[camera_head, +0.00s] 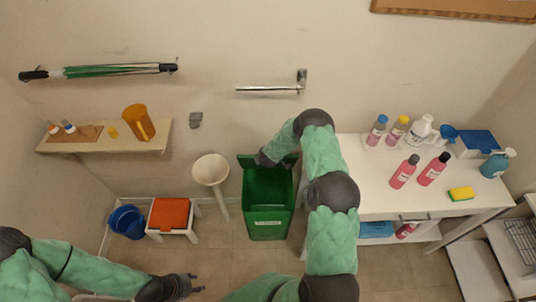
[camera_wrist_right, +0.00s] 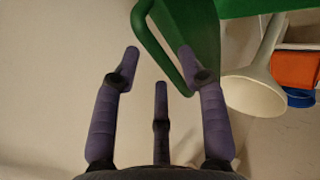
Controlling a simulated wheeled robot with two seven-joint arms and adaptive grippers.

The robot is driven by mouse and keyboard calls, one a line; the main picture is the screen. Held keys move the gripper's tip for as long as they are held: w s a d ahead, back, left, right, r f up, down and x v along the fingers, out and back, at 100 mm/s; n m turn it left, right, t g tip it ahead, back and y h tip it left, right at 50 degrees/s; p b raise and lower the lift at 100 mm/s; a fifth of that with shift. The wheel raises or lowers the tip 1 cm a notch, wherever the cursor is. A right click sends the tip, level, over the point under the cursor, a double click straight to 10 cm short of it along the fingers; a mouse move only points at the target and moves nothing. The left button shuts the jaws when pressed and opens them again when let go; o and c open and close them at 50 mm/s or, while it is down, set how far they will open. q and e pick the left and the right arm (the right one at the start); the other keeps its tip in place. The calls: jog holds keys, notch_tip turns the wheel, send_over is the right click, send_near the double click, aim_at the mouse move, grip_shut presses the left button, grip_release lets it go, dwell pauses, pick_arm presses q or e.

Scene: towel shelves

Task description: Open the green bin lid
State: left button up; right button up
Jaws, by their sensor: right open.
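The green bin (camera_head: 267,215) stands on the floor against the wall, left of the white table. Its lid (camera_head: 246,161) is raised at the back near the wall, and the green inside of the bin shows. My right arm reaches over to the lid, and its gripper (camera_head: 264,159) is at the lid, partly hidden by the arm. In the right wrist view, the fingers of my right gripper (camera_wrist_right: 158,65) are spread and hold nothing. The looped green handle (camera_wrist_right: 158,45) passes by the right finger; I cannot tell whether they touch. My left gripper (camera_head: 196,283) is open and empty, low over the floor.
A white funnel-shaped stand (camera_head: 211,170) is just left of the bin. A stool with an orange top (camera_head: 171,214) and a blue bucket (camera_head: 127,222) stand farther left. The white table (camera_head: 368,188) with bottles is at the right. A metal rail (camera_head: 268,89) is on the wall above.

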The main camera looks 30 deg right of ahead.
jog(key=v, duration=1)
jog(key=shift+a, duration=0.1)
jog(key=s+a+f+m+g+y+b, duration=0.25)
jog(key=s+a+f+m+b, duration=0.25)
jog(key=s+a+f, duration=0.5)
jog(key=s+a+f+m+g+y+b, duration=0.2)
jog(key=s+a+f+m+y+b, duration=0.25)
jog(key=s+a+f, duration=0.6)
jog(key=s+a+r+m+g+y+b, duration=0.1)
jog(key=s+a+m, duration=0.3)
jog(key=s+a, duration=0.4)
jog(key=shift+s+r+g+b, duration=0.3)
jog(key=shift+g+b, duration=0.25)
jog(key=shift+b, duration=0.25)
